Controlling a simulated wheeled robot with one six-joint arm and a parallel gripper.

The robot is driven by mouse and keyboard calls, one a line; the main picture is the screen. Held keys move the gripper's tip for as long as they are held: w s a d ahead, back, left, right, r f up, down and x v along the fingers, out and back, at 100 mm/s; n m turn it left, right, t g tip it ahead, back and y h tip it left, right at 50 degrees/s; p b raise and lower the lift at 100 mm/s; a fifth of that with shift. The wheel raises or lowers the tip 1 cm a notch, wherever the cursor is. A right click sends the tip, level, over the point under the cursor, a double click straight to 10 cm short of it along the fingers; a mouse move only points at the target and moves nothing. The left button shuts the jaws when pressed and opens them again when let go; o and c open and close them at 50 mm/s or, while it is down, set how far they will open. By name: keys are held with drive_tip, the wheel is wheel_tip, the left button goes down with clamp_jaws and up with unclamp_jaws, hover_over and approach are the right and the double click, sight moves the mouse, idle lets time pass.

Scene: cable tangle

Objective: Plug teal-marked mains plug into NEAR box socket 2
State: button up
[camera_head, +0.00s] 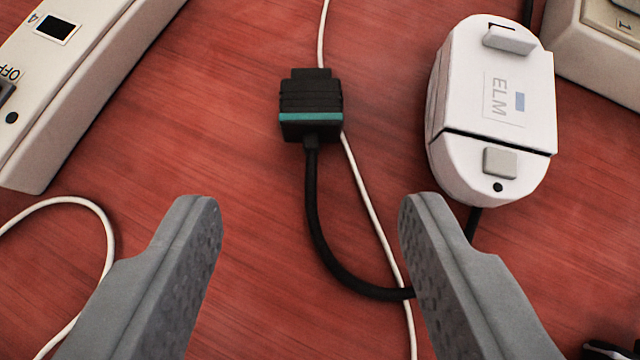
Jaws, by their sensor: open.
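The teal-marked mains plug (311,103) is black with a teal band and lies on the red wooden surface, ahead of my gripper. Its black cable (318,225) leaves the plug's near end and curves right, passing behind my right finger. My gripper (309,210) is open and empty, its two grey fingers wide apart on either side of the cable's line. A white box (75,70) at the upper left shows a dark socket marked 4 and an OFF label. I cannot tell which box is the NEAR one, and no socket marked 2 shows.
A white unit labelled ELM (495,110) stands right of the plug. A pale box marked 1 (595,50) is cut off at the upper right. A thin white cable (360,185) runs by the plug; another white cable (105,225) loops at left. A dark object (610,350) shows lower right.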

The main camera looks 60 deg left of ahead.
sight(312, 126)
drive_tip(key=shift+x, duration=4.45)
drive_tip(key=shift+c, duration=0.4)
drive_tip(key=c, duration=1)
drive_tip(key=shift+r, duration=3.5)
